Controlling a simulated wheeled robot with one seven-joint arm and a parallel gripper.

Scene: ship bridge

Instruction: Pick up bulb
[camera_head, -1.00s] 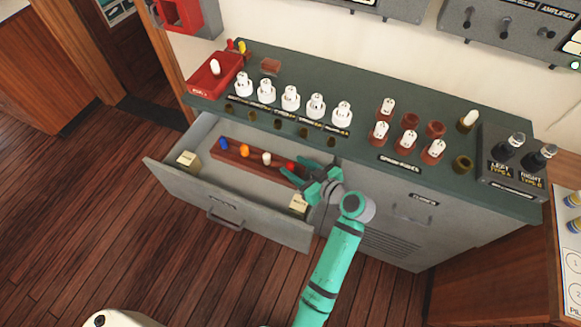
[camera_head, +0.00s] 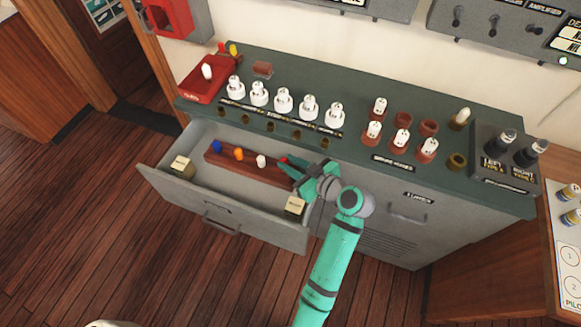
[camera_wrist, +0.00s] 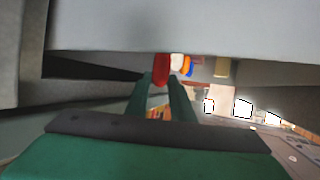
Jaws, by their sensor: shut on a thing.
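Several coloured bulbs stand in a brown wooden rack (camera_head: 272,174) inside the open drawer (camera_head: 238,212): a blue bulb (camera_head: 217,146), an orange bulb (camera_head: 239,154), a white bulb (camera_head: 261,161) and, at the right end, a red bulb (camera_head: 283,160). My gripper (camera_head: 287,167) reaches into the drawer from the right and is shut on the red bulb. In the wrist view the red bulb (camera_wrist: 161,70) sits between my fingertips (camera_wrist: 160,80), with the white and blue bulbs behind it. Whether the red bulb is clear of the rack cannot be told.
Small beige boxes (camera_head: 181,166) and (camera_head: 295,206) sit in the drawer. The green countertop (camera_head: 345,105) overhangs close behind my gripper. It bears a red tray (camera_head: 207,86), white bulbs in sockets and a grey holder (camera_head: 505,160). The drawer's front wall stands near my wrist.

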